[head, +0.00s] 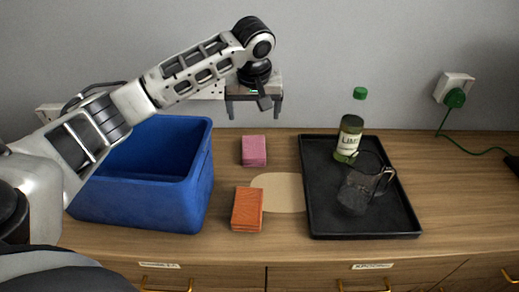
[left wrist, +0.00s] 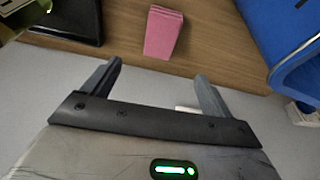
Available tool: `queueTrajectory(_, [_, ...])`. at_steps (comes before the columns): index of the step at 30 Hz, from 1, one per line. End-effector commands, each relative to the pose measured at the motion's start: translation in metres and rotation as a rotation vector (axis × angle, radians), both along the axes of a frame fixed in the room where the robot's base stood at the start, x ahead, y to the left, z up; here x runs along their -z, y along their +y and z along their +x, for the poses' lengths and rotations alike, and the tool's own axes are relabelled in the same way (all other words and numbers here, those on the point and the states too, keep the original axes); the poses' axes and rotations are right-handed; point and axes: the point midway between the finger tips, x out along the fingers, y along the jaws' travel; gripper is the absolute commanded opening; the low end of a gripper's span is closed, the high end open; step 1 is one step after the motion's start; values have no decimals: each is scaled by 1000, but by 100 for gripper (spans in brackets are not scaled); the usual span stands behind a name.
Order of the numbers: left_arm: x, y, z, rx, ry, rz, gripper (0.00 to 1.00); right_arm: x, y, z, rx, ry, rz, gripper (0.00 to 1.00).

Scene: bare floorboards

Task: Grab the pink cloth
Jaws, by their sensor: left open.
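The pink cloth (head: 254,151) lies folded on the wooden counter, to the right of the blue bin. It also shows in the left wrist view (left wrist: 163,32), beyond my fingertips. My left gripper (head: 254,112) is open and empty. It hangs above the back of the counter, near the wall, with the pink cloth below and in front of it. In the left wrist view the two fingers of this gripper (left wrist: 157,72) are spread apart, and nothing is between them. My right gripper does not show.
A blue bin (head: 190,190) stands left of the cloth. An orange cloth (head: 247,209) lies in front, beside a beige oval mat (head: 282,192). A black tray (head: 398,220) at the right holds a green-capped bottle (head: 349,136) and a dark glass jug (head: 358,190). A wall is close behind.

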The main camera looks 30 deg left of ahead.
Motion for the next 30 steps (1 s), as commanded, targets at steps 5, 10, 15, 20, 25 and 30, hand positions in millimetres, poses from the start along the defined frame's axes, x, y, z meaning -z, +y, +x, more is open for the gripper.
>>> queueTrajectory(5, [39, 6, 9, -1, 4, 0, 85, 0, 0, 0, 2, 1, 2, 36])
queueTrajectory(10, [70, 11, 18, -2, 0, 0, 85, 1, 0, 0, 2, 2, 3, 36])
queueTrajectory(15, [85, 14, 22, 0, -3, -2, 85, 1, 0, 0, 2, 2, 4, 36])
queueTrajectory(20, [96, 15, 24, 0, -2, -1, 85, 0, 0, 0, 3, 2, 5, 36])
queueTrajectory(25, [122, 20, 28, -1, -3, -1, 85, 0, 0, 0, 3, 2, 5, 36])
queueTrajectory(30, [136, 22, 32, -1, -6, -1, 85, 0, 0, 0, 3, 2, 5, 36])
